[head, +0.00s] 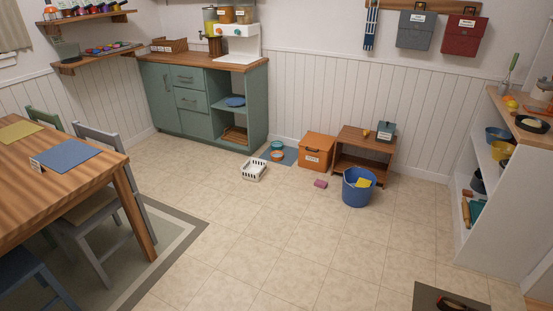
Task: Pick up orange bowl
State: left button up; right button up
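A small orange bowl (277,156) sits on a blue-grey mat (291,158) on the floor, at the back middle of the head view. A blue bowl (277,145) sits just behind it on the same mat. The orange bowl is small in the picture, so I cannot tell if anything is in it. Neither of my grippers shows in the head view.
A white basket (254,170) stands left of the mat and an orange box (316,151) right of it. A green cabinet (185,105), a blue bucket (357,188) and a pink block (320,183) are nearby. The tiled floor in front is clear.

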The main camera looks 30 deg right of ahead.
aim_at(278, 156)
jog(key=i+l+z, duration=0.15)
jog(key=i+z, duration=0.15)
jog(key=i, duration=0.5)
jog(key=i+z, duration=0.3)
jog(key=i, duration=0.5)
jog(key=i+j+z, duration=0.25)
jog(key=i, duration=0.5)
